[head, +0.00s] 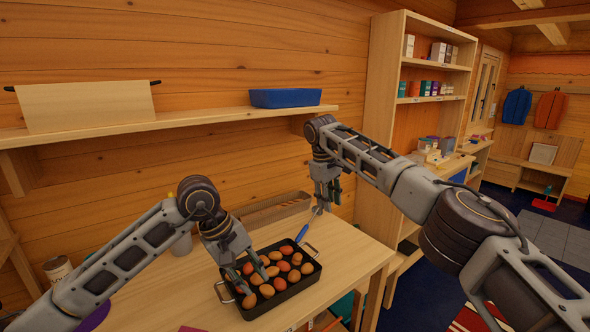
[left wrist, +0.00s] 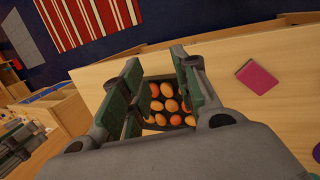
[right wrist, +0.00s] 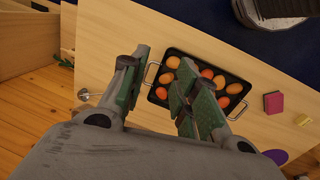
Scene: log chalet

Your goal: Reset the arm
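My left gripper (head: 243,273) hangs at the left side of a black tray (head: 312,271) of brown and orange eggs (head: 268,272). In the left wrist view its fingers (left wrist: 158,95) are spread, with eggs showing beyond the gap. I cannot tell whether the fingertips touch any egg. My right gripper (head: 324,205) is above the table, behind the tray in the head view. In the right wrist view its fingers (right wrist: 155,85) are apart with only table and part of the tray (right wrist: 215,62) beyond. Nothing shows held in either gripper.
A blue-handled utensil (head: 302,232) lies behind the tray on the wooden table (head: 350,252). A wall shelf (head: 200,118) with a blue bin (head: 285,98) runs above. A tall shelf unit (head: 385,65) stands beyond my right arm.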

